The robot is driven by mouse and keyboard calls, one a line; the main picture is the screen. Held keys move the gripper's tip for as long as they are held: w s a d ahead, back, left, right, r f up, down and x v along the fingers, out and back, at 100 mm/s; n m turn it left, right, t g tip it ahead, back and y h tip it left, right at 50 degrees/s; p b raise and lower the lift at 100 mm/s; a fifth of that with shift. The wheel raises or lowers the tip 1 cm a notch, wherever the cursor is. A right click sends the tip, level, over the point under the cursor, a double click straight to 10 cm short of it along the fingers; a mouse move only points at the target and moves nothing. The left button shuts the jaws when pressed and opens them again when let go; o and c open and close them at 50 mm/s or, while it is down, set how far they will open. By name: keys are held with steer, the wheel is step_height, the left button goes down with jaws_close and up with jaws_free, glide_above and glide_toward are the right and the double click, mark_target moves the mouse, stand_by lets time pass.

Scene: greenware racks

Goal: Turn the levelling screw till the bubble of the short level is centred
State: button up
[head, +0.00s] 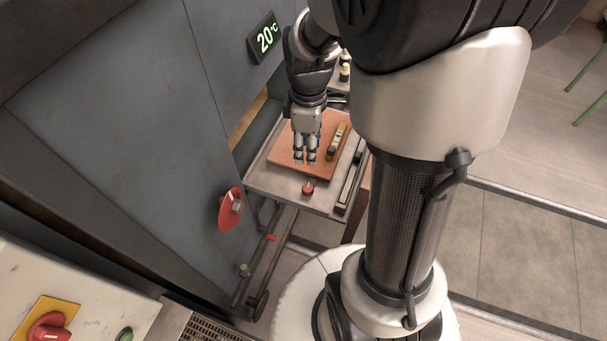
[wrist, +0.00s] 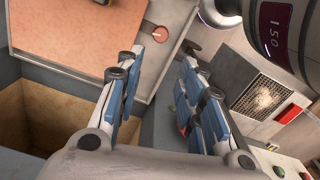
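The levelling screw, a red knob with a pale pointer mark (head: 308,188), is at the front edge of the metal stand (head: 265,183). It also shows in the wrist view (wrist: 160,35), just beyond my fingertips. The short level (head: 337,143), a small brass-coloured bar, lies on the right side of the terracotta slab (head: 285,160). Its bubble is too small to read. My gripper (head: 304,161) points down above the slab, behind the screw. In the wrist view my gripper (wrist: 160,62) has its fingers apart with nothing between them.
A dark long bar (head: 349,183) lies along the stand's right edge. A brown recess (wrist: 60,120) opens below left in the wrist view.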

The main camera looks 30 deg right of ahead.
mark_target(308, 188)
step_height(308, 188, down, 17)
steer(key=b, duration=0.4)
steer(key=shift+s+d+f, duration=0.1)
steer(key=shift+s+f, duration=0.05)
steer(key=c, duration=0.8)
steer(key=shift+o, duration=0.2)
